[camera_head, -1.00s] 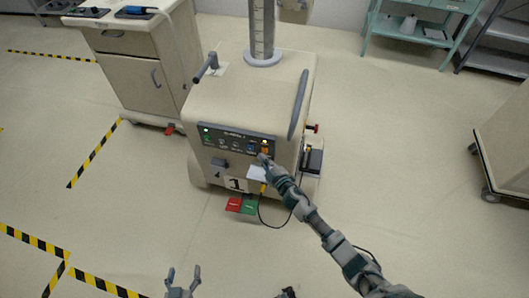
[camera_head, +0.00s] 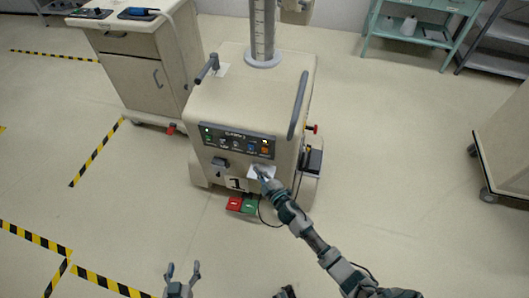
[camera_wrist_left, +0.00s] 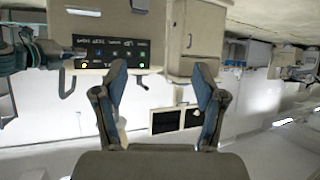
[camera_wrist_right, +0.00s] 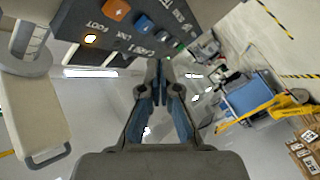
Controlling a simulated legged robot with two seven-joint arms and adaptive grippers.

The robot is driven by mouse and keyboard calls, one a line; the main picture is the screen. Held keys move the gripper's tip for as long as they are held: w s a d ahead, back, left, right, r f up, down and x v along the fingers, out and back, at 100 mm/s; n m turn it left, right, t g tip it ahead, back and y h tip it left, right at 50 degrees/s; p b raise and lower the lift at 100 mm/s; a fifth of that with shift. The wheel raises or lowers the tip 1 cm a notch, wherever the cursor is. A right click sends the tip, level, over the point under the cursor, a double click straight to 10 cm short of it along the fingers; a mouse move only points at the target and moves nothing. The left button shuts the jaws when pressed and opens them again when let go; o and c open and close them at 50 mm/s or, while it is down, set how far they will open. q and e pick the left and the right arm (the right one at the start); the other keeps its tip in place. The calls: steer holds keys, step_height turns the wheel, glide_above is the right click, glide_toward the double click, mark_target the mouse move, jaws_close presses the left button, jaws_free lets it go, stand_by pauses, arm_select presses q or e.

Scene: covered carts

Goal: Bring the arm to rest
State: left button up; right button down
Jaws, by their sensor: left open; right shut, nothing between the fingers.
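My right gripper (camera_head: 263,178) is shut and empty, in front of the cart's face, below the control panel (camera_head: 237,142). In the right wrist view its fingers (camera_wrist_right: 159,85) meet, with the panel (camera_wrist_right: 120,25) and its orange and blue buttons just beyond at the upper left. I cannot tell whether it touches the cart. My left gripper (camera_head: 182,272) is open and empty low in the head view, over the floor. In the left wrist view its fingers (camera_wrist_left: 162,95) are spread wide with nothing between them.
The beige cart (camera_head: 245,90) has a column and handles on top, and red and green pedals (camera_head: 242,205) at its base. A cabinet (camera_head: 140,75) stands to its left. Another cart (camera_head: 510,145) is at the right edge. The floor in front is clear, with striped tape (camera_head: 95,155).

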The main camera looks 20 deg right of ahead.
stand_by(0.3)
